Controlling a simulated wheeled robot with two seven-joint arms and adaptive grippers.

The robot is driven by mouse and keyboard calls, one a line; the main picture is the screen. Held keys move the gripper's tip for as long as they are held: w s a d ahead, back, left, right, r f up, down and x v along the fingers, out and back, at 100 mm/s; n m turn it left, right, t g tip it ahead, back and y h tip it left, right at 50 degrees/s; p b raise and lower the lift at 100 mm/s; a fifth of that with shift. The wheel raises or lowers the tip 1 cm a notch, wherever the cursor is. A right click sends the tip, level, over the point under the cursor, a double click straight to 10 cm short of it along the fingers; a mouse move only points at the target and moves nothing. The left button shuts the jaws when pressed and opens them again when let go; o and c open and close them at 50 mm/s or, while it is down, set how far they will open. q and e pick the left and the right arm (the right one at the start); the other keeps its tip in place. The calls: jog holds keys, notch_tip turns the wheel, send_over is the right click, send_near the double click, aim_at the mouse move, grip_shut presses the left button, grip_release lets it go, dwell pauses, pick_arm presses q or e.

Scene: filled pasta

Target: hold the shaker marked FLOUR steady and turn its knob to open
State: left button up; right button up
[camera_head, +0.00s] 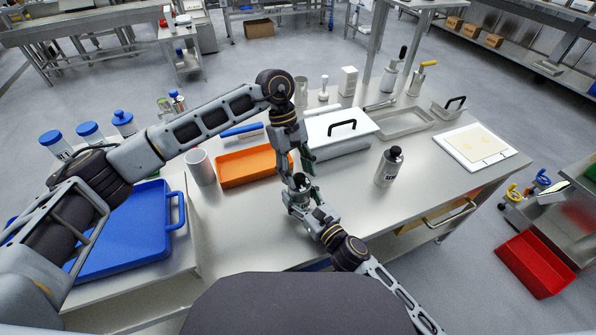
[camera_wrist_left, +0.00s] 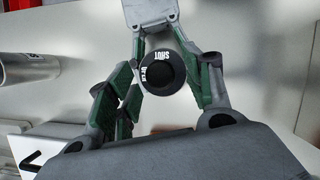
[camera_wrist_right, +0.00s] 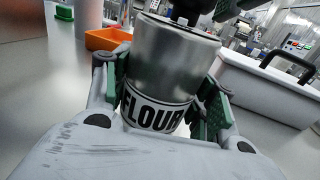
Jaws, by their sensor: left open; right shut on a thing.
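The silver shaker (camera_wrist_right: 172,62) with a black-on-white FLOUR label (camera_wrist_right: 154,114) stands upright between the fingers of my right gripper (camera_wrist_right: 163,90), which is shut on its body. In the head view my right gripper (camera_head: 300,192) and the left one above it mostly hide the shaker.
Another black-topped bottle (camera_head: 388,168) stands to the right. A metal cup (camera_head: 201,167) and blue tray (camera_head: 125,240) are further left. The front right counter is clear.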

pick_arm(q)
jog(key=shift+f, duration=0.1)
jog(key=c, duration=1)
jog(key=shift+n, duration=0.3)
jog(key=n+t+h, duration=0.1)
jog(key=n, duration=0.2)
jog(key=shift+s+a+n, duration=0.1)
jog(key=shift+s+n, duration=0.05)
jog(key=shift+n, duration=0.15)
jog(key=n+t, duration=0.1)
jog(key=n, duration=0.3)
jog(key=shift+s+n+t+h, duration=0.15)
jog(key=shift+n+t+h, duration=0.15)
jog(key=shift+t, duration=0.1)
jog(key=n+t, duration=0.1)
jog(key=n, duration=0.3)
jog(key=shift+s+n+t, duration=0.1)
jog(key=shift+n+t, duration=1.1)
jog(key=shift+n, duration=1.2)
jog(key=shift+y, duration=0.4)
